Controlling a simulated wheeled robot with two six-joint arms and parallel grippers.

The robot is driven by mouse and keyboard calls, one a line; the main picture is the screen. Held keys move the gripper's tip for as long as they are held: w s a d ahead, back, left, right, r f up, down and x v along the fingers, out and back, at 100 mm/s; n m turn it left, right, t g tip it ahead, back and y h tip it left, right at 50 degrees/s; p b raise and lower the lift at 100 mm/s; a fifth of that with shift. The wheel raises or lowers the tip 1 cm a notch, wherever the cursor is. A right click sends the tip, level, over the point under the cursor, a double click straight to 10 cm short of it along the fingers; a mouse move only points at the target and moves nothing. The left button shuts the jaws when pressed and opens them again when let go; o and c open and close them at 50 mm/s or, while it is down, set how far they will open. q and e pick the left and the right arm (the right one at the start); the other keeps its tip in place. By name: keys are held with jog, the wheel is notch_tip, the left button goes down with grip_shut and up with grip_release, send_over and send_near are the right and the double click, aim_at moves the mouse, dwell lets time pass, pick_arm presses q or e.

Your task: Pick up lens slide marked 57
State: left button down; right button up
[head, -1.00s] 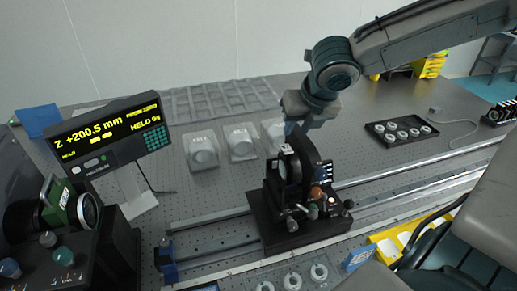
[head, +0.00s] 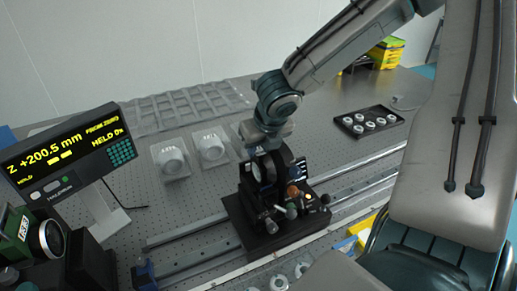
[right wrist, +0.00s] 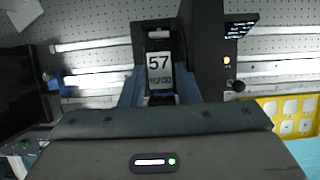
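The lens slide marked 57 (right wrist: 159,68) stands upright in a black holder, its white label facing the right wrist camera. In the head view the black holder (head: 262,222) sits on a rail, with lens and knobs on it. My right gripper (head: 266,146) reaches down to the top of the holder. In the right wrist view its bluish fingers (right wrist: 160,100) lie on both sides of the slide below the label. Whether they touch it is hidden by the gripper body. My left gripper is not in view.
A readout screen (head: 68,155) showing Z +200.5 mm stands at left. White pads (head: 170,160) lie behind the rail. A black tray (head: 352,127) of several rings lies at right. A yellow tray (right wrist: 300,105) shows at right in the wrist view.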

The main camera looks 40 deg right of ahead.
jog(key=shift+x, duration=1.3)
jog(key=shift+r, duration=0.15)
jog(key=shift+c, duration=0.9)
grip_shut()
